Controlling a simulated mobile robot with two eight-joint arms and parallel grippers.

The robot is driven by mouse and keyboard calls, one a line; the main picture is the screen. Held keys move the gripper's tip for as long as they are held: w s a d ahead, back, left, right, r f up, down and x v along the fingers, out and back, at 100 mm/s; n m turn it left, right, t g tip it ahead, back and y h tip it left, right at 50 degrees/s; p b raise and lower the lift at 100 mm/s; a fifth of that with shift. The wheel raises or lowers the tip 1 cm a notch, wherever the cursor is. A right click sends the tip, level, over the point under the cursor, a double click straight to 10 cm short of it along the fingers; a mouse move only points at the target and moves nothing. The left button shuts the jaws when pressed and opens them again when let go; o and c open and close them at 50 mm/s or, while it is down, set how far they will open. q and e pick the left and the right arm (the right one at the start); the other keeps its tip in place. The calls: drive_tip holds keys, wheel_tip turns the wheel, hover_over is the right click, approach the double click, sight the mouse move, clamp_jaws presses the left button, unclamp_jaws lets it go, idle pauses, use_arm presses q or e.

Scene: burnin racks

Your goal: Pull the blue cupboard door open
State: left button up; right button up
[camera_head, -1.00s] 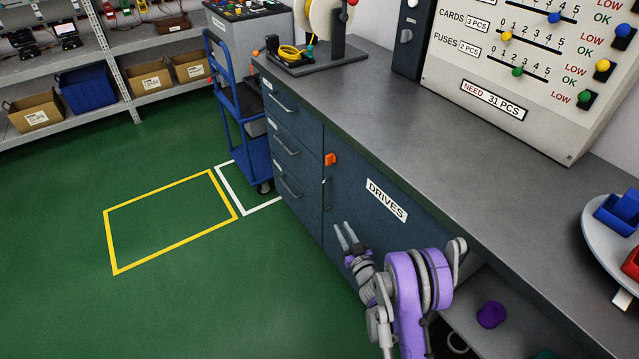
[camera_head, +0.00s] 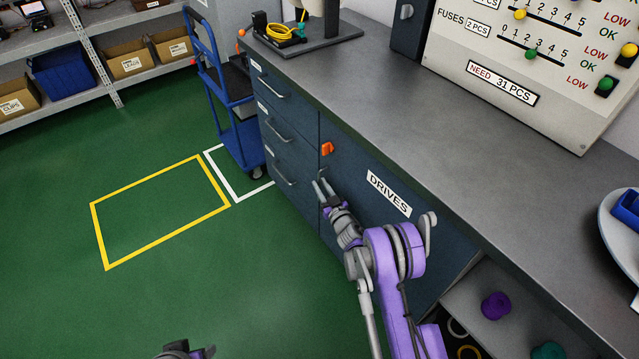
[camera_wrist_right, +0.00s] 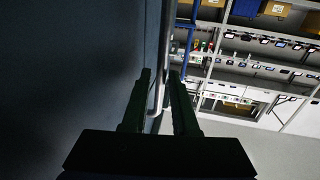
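The blue cupboard door (camera_head: 372,215) with the "DRIVES" label is closed under the grey worktop. An orange latch (camera_head: 327,149) sits at its upper left corner. My right gripper (camera_head: 323,187) is at the door's left edge, just below the latch. In the right wrist view the fingers of my right gripper (camera_wrist_right: 160,75) are apart, and the door's grey bar handle (camera_wrist_right: 158,95) shows between them. Contact with the handle cannot be made out. Only a small dark part of my left gripper (camera_head: 185,350) shows at the bottom edge of the head view.
Drawers (camera_head: 287,140) with bar handles lie left of the door. A blue cart (camera_head: 240,140) stands beyond them. An open shelf (camera_head: 475,305) with a purple roll (camera_head: 495,306) is right of the door. Green floor (camera_head: 250,280) in front is clear.

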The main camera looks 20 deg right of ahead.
drive_tip(key=shift+w+a, duration=0.1)
drive_tip(key=shift+w, duration=0.6)
clamp_jaws()
idle(1.0)
